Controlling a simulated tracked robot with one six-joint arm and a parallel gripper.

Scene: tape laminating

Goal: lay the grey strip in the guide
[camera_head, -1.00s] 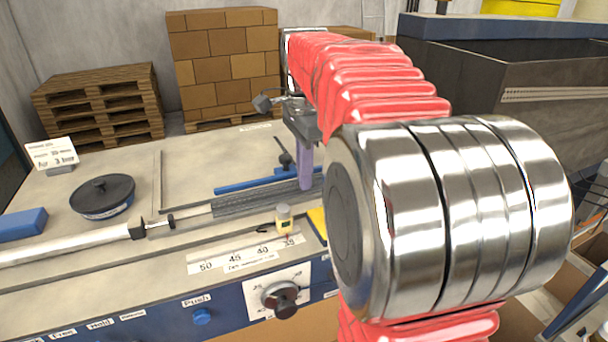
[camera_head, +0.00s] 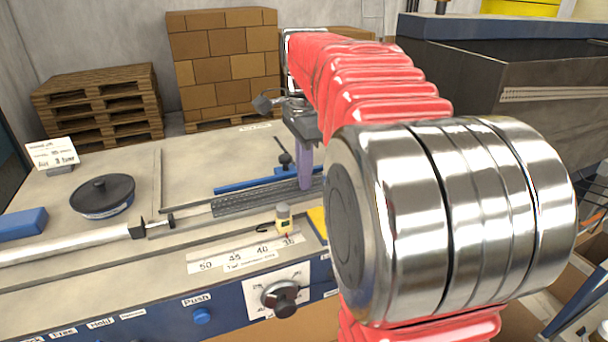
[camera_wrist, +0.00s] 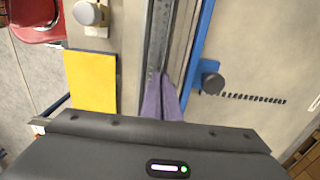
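A long grey patterned band (camera_head: 250,199), which looks like the grey strip, lies along the blue-edged guide (camera_head: 240,186) on the bench. In the wrist view the grey strip (camera_wrist: 161,35) runs up the picture, left of the blue rail (camera_wrist: 202,45) and roughly parallel to it. My gripper (camera_head: 305,185) points down with its purple fingers at the right part of the strip. In the wrist view the fingertips (camera_wrist: 161,77) are close together over the strip. Whether any of it is pinched between them is hidden.
A dark knob (camera_wrist: 212,83) sits by the blue rail. A metal rod (camera_head: 70,243) and black round disc (camera_head: 102,196) lie left.

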